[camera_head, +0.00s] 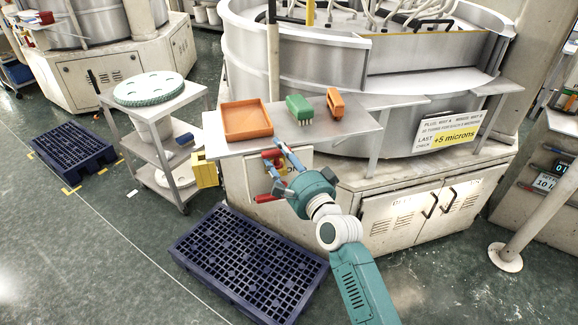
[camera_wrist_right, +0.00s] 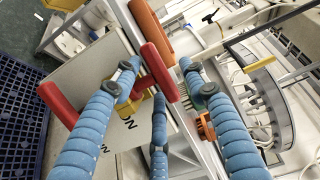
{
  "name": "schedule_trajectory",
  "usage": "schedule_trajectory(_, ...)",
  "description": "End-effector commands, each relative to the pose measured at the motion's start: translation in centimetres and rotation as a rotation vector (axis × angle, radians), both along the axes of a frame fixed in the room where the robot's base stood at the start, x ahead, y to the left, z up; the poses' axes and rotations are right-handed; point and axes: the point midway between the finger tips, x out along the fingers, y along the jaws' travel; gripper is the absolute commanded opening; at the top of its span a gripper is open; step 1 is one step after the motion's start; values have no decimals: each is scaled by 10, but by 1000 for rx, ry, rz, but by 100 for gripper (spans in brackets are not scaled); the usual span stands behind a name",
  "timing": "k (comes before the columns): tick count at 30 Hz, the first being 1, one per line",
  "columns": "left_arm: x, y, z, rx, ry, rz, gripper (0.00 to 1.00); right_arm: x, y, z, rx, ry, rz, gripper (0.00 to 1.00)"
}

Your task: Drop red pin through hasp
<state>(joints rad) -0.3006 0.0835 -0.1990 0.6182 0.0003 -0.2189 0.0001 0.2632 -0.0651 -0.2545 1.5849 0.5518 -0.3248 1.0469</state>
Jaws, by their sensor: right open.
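My right gripper (camera_head: 279,170) is open in front of the panel below the bench's front edge. Its blue fingers stand apart in the right wrist view (camera_wrist_right: 160,80). A red bar (camera_wrist_right: 157,72) lies just beyond the fingertips, near a yellow part (camera_wrist_right: 140,86) partly hidden by a finger. A second red piece (camera_wrist_right: 57,103) sticks out to the left. In the head view one red piece (camera_head: 271,154) is at the fingertips and another (camera_head: 267,198) is lower. I cannot tell which red piece is the pin. The hasp is not clearly visible. My left gripper is out of view.
An orange tray (camera_head: 246,135), a green brush-like block (camera_head: 299,107) and an orange block (camera_head: 335,102) stand on the steel bench (camera_head: 285,135) above. A trolley (camera_head: 182,152) is left of it. A blue pallet (camera_head: 248,262) lies on the floor below.

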Motion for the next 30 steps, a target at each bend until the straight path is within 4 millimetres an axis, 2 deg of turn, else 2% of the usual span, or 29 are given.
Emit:
schedule_trajectory(9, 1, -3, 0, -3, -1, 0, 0, -59, -28, -1, -2, 0, -1, 43)
schedule_trajectory(15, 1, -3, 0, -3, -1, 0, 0, -89, -41, -1, -1, 0, -1, 43)
schedule_trajectory(21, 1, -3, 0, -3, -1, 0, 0, -101, -47, 0, -1, -2, 0, 43)
schedule_trajectory(30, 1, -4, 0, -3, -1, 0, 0, -101, -47, 0, 0, -2, 0, 43)
